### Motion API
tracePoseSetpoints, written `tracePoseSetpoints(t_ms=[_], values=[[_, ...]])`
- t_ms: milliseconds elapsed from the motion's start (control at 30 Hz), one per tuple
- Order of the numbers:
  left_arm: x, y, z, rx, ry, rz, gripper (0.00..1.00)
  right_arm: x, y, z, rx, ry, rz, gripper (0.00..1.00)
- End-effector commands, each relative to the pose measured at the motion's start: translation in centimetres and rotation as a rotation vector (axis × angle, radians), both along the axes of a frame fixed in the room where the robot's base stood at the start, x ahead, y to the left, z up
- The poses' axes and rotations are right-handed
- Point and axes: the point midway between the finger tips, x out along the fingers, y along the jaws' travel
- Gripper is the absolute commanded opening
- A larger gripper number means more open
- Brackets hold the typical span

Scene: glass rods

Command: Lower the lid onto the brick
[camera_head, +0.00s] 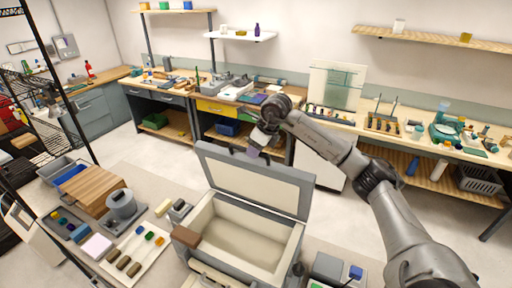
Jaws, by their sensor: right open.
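A grey box (285,246) with a pale, empty inside stands open at the lower middle. Its lid (285,190), grey-framed with a pale inner panel, stands raised and tilted back at the far side. A brown brick (186,236) sits at the left rim of the box. My right gripper (258,148) is open at the lid's top edge, by a small purplish part there. I cannot tell whether it touches the lid. The fingertips are small and partly unclear. My left gripper is not in view.
Left of the box are a white tray (148,255) with coloured pieces, a grey round container (122,207) and a wooden block stack (90,186). A grey block (327,267) stands at the right. Cluttered benches line the back wall.

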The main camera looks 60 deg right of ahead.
Motion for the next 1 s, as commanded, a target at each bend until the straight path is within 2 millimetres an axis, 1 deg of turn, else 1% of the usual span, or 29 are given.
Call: tracePoseSetpoints(t_ms=[267, 700, 1000], values=[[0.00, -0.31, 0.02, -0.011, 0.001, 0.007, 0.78, 0.04, 0.00, -0.11, 0.000, 0.000, 0.000, 0.42], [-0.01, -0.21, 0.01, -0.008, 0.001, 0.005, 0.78, 0.03, 0.01, -0.08, 0.001, 0.000, 0.000, 0.01], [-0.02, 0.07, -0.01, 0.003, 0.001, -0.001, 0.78, 0.03, 0.01, -0.07, 0.001, 0.000, 0.000, 0.00]])
